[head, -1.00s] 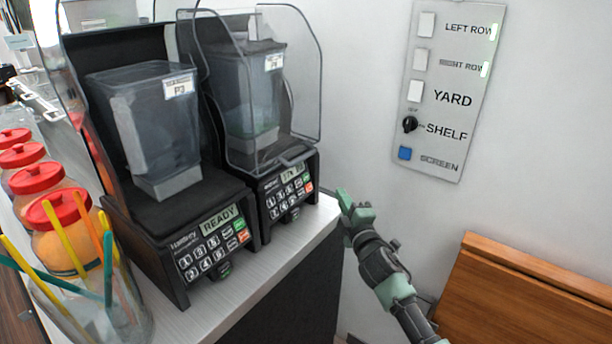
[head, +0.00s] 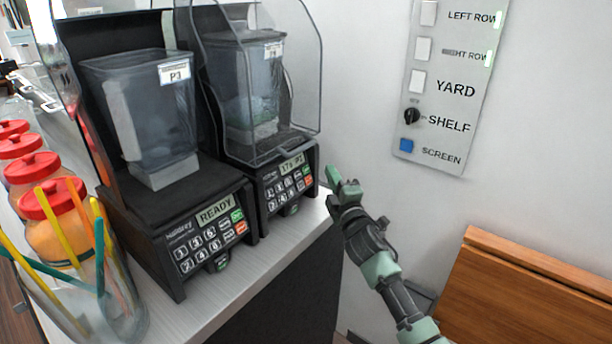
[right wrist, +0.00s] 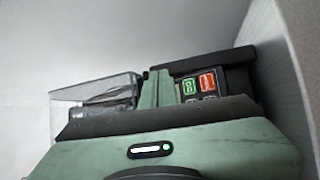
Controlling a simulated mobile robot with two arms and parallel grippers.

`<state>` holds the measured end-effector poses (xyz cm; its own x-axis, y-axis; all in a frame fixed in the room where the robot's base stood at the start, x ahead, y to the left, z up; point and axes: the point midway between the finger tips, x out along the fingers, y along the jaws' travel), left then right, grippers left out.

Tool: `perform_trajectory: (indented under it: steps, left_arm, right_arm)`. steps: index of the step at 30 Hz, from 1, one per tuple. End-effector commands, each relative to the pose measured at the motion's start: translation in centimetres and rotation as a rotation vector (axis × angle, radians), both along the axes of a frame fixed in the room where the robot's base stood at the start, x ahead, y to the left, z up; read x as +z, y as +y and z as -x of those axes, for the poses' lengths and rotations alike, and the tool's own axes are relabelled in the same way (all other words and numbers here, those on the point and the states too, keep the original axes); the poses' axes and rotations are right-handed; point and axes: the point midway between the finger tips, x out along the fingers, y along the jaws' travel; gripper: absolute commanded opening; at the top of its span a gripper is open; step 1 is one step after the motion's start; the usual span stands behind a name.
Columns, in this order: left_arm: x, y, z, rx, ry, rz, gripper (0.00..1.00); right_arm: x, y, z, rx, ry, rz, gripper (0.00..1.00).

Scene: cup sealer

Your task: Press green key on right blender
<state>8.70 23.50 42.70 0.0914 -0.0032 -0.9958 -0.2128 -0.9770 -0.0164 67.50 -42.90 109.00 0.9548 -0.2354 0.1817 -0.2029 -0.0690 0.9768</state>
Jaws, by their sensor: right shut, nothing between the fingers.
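The right blender (head: 250,150) is black, with a clear jar (head: 245,75) under a clear cover and a lit display above its keypad. Its green key (head: 307,170) is at the right of the keypad, above a red key (head: 309,181). The green key (right wrist: 189,87) also shows in the right wrist view, just right of the fingers. My right gripper (head: 333,178) is shut and empty, just right of the keypad. Its green fingers (right wrist: 157,88) are together in the wrist view. I see no contact with the key. My left gripper is not in view.
The left blender (head: 185,215) reads READY. Red-lidded jars (head: 50,195) and a clear cup of coloured straws (head: 110,300) stand at left. A labelled switch panel (head: 445,90) is on the white wall. A wooden panel (head: 530,290) is at lower right.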

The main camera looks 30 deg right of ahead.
Motion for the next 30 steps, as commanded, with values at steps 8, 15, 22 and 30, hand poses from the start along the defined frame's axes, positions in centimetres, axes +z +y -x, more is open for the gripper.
perform_trajectory:
  steps: [8,15,22,30]
  left_arm:
    - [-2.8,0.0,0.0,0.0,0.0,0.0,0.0]
    - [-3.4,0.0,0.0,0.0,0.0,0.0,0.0]
    - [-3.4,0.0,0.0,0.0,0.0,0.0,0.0]
    - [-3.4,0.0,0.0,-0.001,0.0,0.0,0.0]
  right_arm:
    - [-1.5,1.3,-3.2,-0.001,-0.002,-0.003,0.0]
    - [-1.7,1.8,-4.4,0.0,0.0,-0.001,0.0]
    - [-1.6,1.9,-4.5,0.0,0.001,-0.001,0.0]
    - [-1.6,1.9,-4.5,0.0,0.001,-0.001,0.0]
